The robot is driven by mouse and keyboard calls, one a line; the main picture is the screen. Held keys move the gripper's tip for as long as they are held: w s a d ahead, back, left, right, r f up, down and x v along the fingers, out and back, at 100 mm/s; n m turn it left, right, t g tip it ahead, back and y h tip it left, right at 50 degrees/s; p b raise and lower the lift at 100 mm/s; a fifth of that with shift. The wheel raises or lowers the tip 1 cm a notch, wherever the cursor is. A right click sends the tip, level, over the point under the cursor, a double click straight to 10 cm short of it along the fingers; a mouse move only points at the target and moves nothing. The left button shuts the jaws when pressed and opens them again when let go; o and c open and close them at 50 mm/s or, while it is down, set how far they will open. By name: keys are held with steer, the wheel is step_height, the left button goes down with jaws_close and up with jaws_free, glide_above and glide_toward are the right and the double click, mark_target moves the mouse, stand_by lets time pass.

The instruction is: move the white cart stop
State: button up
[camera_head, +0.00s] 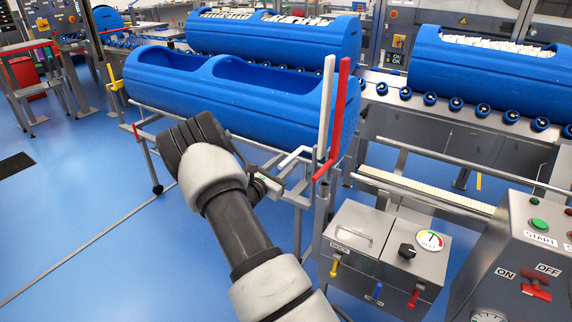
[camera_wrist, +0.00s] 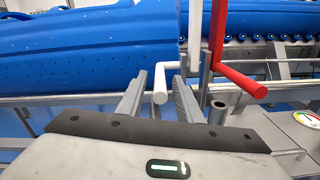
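The white cart stop (camera_head: 325,105) is an upright white bar with a bent handle at its foot, standing in front of the blue tub (camera_head: 230,105) on the cart. A red stop (camera_head: 339,115) of the same shape stands right beside it. In the wrist view, the white handle (camera_wrist: 160,97) points toward me, its round end between my fingers. My gripper (camera_wrist: 160,100) is open, with a gap showing on both sides of the handle. In the head view my wrist largely hides the gripper near the handle.
The red handle (camera_wrist: 240,80) lies close to the right of my fingers, with a grey post (camera_wrist: 217,112) below it. A control box (camera_head: 385,255) with small coloured levers and a START panel (camera_head: 520,250) stand to the right. Blue floor at left is mostly clear.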

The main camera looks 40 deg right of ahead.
steer(key=shift+w+d, duration=0.1)
steer(key=shift+d, duration=0.15)
jaws_close()
steer(key=shift+r, duration=0.15)
